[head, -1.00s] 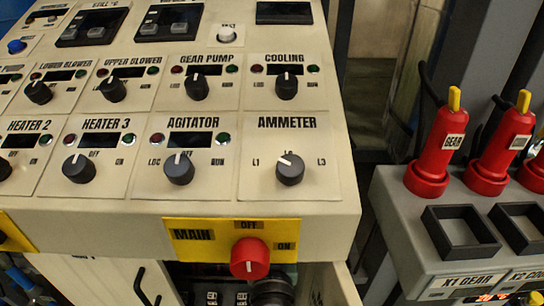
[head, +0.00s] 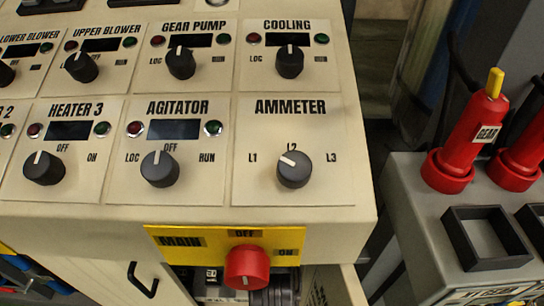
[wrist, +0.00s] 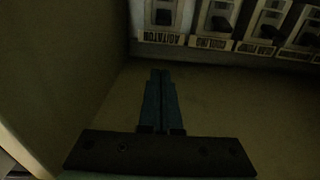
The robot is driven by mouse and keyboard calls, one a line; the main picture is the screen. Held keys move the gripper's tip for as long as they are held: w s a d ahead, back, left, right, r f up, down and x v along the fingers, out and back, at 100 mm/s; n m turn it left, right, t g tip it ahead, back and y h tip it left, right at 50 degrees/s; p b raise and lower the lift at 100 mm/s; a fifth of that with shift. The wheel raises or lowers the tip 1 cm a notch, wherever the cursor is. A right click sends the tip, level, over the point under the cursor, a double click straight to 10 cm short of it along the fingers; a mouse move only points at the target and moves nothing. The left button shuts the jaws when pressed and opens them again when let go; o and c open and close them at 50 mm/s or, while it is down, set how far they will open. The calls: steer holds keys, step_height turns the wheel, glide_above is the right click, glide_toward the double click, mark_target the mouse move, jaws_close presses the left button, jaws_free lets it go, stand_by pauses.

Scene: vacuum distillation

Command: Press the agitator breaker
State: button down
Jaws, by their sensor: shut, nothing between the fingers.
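In the dim wrist view, the agitator breaker (wrist: 164,14) is a dark switch on a white body, with an upside-down AGITATOR label below it. It is the leftmost of a row along the top of the picture. My gripper (wrist: 161,72) is shut and empty, its two blue-grey fingers side by side and pointing toward the agitator breaker. The fingertips appear just below the label; I cannot tell whether they touch anything. In the head view, the agitator panel (head: 172,148) has a dark knob (head: 160,169) and a blank display. The breakers are mostly hidden below the panel there.
More breakers, labelled cooling (wrist: 215,20) and gear pump (wrist: 262,24), stand to the right in the wrist view. A pale wall (wrist: 60,70) rises close on the left. In the head view, a red MAIN knob (head: 246,267) sits above the cabinet opening. Red-handled holders stand at right.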

steer(key=w, duration=0.9)
steer(key=shift+w+r, duration=0.1)
steer(key=shift+w, duration=0.25)
steer(key=shift+s+f+b, duration=0.1)
steer(key=shift+s+f, duration=0.15)
steer(key=shift+f, duration=0.4)
steer(key=shift+s+f+b, duration=0.15)
steer(key=shift+s+f, duration=0.15)
steer(key=shift+f, duration=0.35)
steer(key=shift+s+f+b, duration=0.1)
steer(key=shift+s+f, duration=0.15)
steer(key=shift+f, duration=0.4)
steer(key=shift+f, duration=0.1)
steer(key=b, duration=0.2)
steer(key=shift+s+f+t+b, duration=0.1)
steer(key=shift+f+t+b, duration=0.05)
steer(key=shift+t+b, duration=0.15)
